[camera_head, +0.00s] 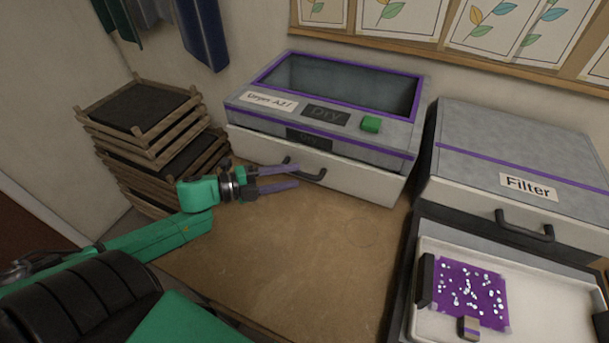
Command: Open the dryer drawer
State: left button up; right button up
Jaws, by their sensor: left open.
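The dryer (390,135) is a grey box with purple trim and a dark recessed top, at the back of the table. Its white front drawer (362,180) looks shut, with a dark curved handle (306,172). A green button (371,124) sits on its top front edge. My left gripper (297,177) is open, its purple fingers pointing right at the left part of the drawer's handle. One finger appears above the other; whether they touch the handle I cannot tell. My right gripper is not in view.
A box labelled Filter (480,130) stands at the right. Its front tray (429,310) is out and holds a purple sheet (460,285) with white spots. Stacked wooden frames (177,140) stand at the left. The tabletop (290,250) before the dryer is clear.

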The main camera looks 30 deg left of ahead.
aim_at(299, 175)
pick_arm(q)
jog(key=x, duration=0.3)
jog(key=shift+w+d, duration=0.15)
jog(key=shift+w, duration=0.05)
jog(key=shift+w+d+f, duration=0.1)
jog(key=shift+w+d, duration=0.05)
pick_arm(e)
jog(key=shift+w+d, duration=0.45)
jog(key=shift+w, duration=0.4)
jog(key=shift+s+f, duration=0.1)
pick_arm(q)
grip_shut()
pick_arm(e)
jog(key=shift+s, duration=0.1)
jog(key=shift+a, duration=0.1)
